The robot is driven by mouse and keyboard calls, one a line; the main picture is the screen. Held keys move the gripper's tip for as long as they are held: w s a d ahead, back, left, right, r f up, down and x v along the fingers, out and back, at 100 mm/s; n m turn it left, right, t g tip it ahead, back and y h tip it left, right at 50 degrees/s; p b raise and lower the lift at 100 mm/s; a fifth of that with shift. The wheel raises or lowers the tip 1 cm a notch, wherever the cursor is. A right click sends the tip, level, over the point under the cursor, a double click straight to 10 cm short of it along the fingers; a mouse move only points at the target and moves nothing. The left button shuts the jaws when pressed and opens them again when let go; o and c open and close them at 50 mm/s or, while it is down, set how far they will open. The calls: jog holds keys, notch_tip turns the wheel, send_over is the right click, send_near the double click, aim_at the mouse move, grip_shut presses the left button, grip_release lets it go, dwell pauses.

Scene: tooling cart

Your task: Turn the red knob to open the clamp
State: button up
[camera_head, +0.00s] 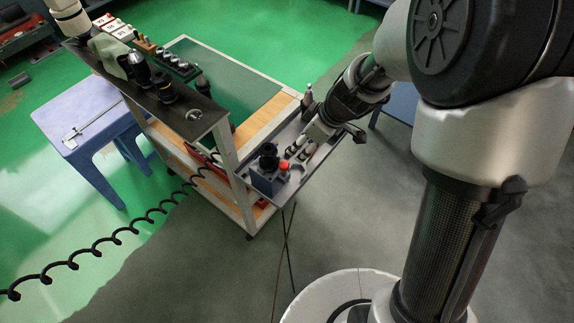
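The red knob (284,165) is a small round red cap on the right side of a small clamp (268,177) with a grey-blue body and a black top. The clamp stands on the grey side shelf at the near end of the cart. My gripper (296,154) reaches down from the upper right. Its two light-tipped fingers look apart, with a narrow gap between them. The fingertips are just above and right of the knob, very close to it. Whether they touch it is too small to tell.
The cart (242,132) has a dark upper shelf (185,118) with several tools left of the clamp. A blue stool (88,115) holding a caliper stands at left. A coiled black cable (105,241) crosses the lower left. The floor in front of the cart is mostly clear.

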aim_at(285, 165)
jog(key=b+x, duration=0.2)
jog(key=x, duration=1.2)
jog(key=shift+a+f, duration=0.1)
jog(key=shift+f, duration=0.25)
jog(key=shift+c, duration=0.3)
jog(key=shift+b, duration=0.3)
grip_shut()
